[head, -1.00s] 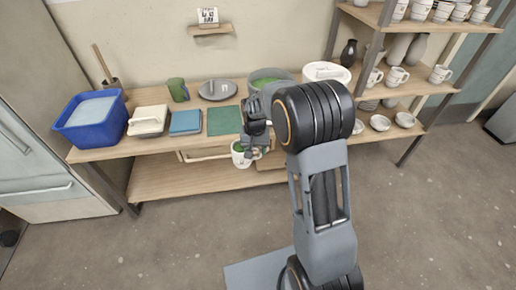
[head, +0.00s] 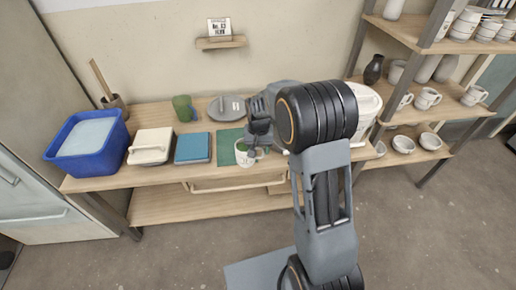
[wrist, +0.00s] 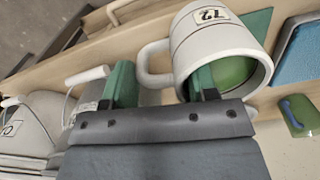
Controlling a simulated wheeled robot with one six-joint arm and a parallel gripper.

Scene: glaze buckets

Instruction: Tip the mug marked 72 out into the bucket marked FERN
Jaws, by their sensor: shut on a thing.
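The white mug marked 72 (wrist: 222,40) has a handle at its left and green contents; in the head view the mug (head: 244,158) looks roughly upright above the bench's front edge. My gripper (head: 258,143) is shut on it, with green fingers (wrist: 162,85) on either side of the handle in the wrist view. A white bucket (head: 366,101) stands to the right, partly behind my arm. Pale bucket-like shapes (wrist: 28,125) show at the left of the wrist view, one with a partly cut-off label. I cannot read FERN anywhere; my arm hides part of the bench.
A green mat (head: 229,138), blue block (head: 193,148), white lidded box (head: 151,146) and blue tub (head: 88,147) lie to the left. Shelves with pottery (head: 432,85) stand at right.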

